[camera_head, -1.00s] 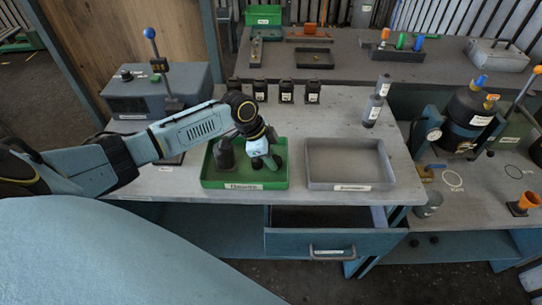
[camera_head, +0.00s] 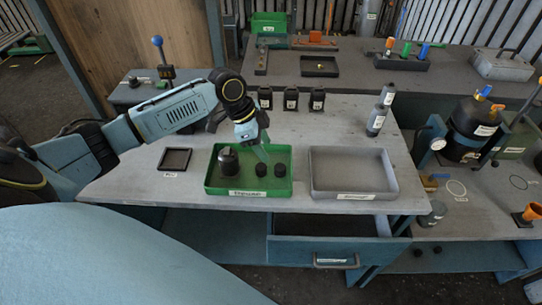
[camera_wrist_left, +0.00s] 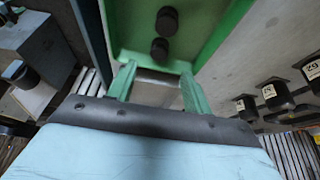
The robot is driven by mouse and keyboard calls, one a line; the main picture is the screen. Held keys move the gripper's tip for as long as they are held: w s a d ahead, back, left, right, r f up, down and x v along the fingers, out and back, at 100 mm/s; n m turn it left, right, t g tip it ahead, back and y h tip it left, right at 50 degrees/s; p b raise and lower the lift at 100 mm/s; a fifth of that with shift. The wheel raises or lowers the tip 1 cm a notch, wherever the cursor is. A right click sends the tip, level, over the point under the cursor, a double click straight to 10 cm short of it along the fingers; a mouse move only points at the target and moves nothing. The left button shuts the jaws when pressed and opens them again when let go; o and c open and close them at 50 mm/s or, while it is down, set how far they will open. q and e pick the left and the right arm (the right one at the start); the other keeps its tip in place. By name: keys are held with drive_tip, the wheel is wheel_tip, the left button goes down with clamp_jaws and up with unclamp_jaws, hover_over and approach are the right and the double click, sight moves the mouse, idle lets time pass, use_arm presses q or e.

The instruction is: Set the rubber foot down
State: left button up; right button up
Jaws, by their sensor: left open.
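Two small black rubber feet stand in the green tray (camera_head: 207,183), one nearer its middle (camera_head: 261,170) and one to the right of it (camera_head: 280,170). They also show in the left wrist view, one nearer (camera_wrist_left: 160,48) and one farther (camera_wrist_left: 168,20). A larger dark part (camera_head: 228,161) stands at the tray's left end. My left gripper (camera_head: 263,153) is above the back of the tray. In the left wrist view its green fingers (camera_wrist_left: 158,84) are spread apart with nothing between them. My right gripper is out of view.
An empty grey tray (camera_head: 351,192) is right of the green one. A small dark tray (camera_head: 175,160) lies to the left. Several black containers (camera_head: 291,99) and grey bottles (camera_head: 377,120) stand behind. An open drawer (camera_head: 335,252) juts out below the bench top.

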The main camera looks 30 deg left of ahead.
use_arm(q)
drive_tip(key=v, duration=0.3)
drive_tip(key=shift+r, duration=0.25)
drive_tip(key=shift+s+a, duration=0.1)
drive_tip(key=shift+a, duration=0.05)
idle(0.8)
